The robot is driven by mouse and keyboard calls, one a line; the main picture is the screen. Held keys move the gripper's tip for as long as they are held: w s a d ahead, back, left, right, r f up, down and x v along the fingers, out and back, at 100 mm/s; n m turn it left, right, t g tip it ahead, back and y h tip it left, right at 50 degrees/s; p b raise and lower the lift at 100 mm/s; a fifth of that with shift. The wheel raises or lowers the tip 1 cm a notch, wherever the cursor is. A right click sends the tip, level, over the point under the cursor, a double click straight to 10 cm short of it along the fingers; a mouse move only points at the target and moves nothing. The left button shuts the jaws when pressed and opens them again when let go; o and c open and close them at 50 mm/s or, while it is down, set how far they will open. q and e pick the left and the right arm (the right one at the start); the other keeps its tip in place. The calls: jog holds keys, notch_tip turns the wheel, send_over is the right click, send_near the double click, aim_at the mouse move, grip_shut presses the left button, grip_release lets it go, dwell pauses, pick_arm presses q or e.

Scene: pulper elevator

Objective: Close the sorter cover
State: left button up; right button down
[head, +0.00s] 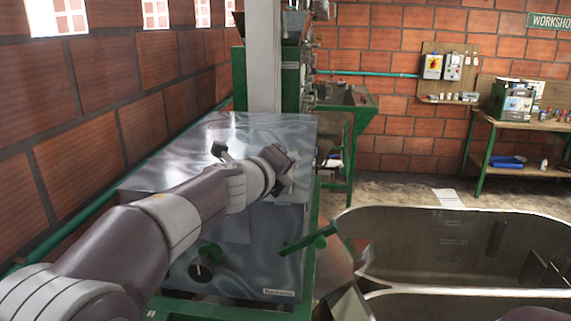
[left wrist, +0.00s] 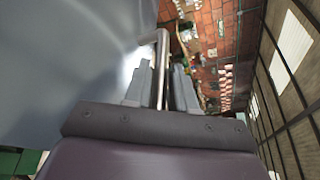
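The sorter (head: 240,258) is a grey metal box on a green frame, left of centre in the head view. Its shiny sloping cover (head: 285,128) lies over the top; my left arm hides part of it, and I cannot tell whether it is fully down. My left gripper (head: 287,170) is at the cover's right side. In the left wrist view, a thin metal bar (left wrist: 161,65) runs between the two close-set fingers (left wrist: 161,92), beside a large smooth grey surface (left wrist: 60,60). I cannot tell whether they clamp it. My right gripper is not in view.
A black knob (head: 201,271) and a green handle (head: 308,240) are on the sorter's front. A pale post (head: 263,60) rises behind. A large metal tank (head: 460,245) stands at the right, and a workbench (head: 530,123) farther back. A brick wall (head: 100,95) borders the left.

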pick_arm(q)
jog(key=shift+o, duration=1)
jog(key=shift+f, duration=0.35)
jog(key=shift+s+a+r, duration=0.1)
jog(key=v, duration=1.2)
jog(key=shift+s+r, duration=0.2)
